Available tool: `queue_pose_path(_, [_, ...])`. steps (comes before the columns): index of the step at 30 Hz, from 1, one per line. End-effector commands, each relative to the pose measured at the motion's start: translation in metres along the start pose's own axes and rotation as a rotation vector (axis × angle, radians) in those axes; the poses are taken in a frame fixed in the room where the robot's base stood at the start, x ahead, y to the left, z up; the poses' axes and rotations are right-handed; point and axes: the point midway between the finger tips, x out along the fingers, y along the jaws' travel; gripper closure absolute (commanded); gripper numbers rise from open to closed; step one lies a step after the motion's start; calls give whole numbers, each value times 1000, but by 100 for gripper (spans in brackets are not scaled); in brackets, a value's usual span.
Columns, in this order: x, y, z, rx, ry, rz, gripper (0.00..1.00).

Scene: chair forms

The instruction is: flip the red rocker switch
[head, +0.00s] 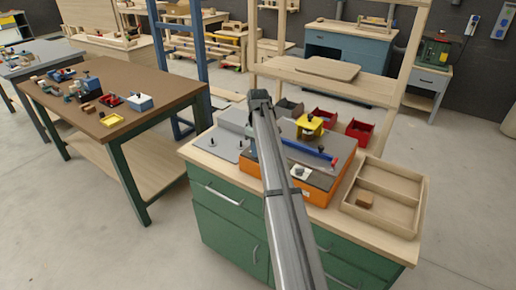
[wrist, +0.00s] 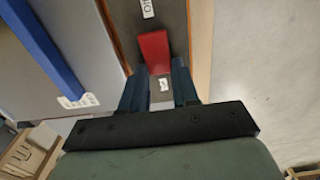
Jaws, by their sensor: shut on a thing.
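The red rocker switch (wrist: 155,48) sits on a dark panel (wrist: 175,15) in the wrist view. White labels lie beyond it and near its close end. My gripper (wrist: 158,72) has its two dark blue fingers at either side of the switch's near end, shut on it. In the head view the orange-sided machine (head: 335,190) stands on the green cabinet's wooden top.
A blue bar (wrist: 42,45) runs along a grey plate left of the fingers; it also crosses the machine in the head view (head: 308,150). A wooden tray (head: 390,185) with a small block lies right of the machine. A yellow part (head: 310,125) and red bins (head: 359,131) stand behind.

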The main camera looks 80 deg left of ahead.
Motion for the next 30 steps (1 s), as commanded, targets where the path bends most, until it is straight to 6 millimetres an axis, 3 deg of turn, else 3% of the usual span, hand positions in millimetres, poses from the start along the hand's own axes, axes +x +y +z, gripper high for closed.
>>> queue_pose_path(6, [0, 0, 0, 0, 0, 0, 100])
queue_pose_path(11, [0, -2, 3, 0, 44, -2, 100])
queue_pose_path(21, [-4, -2, 11, 1, 313, -2, 100])
queue_pose_path(30, [-5, 0, 10, -1, 367, -1, 100])
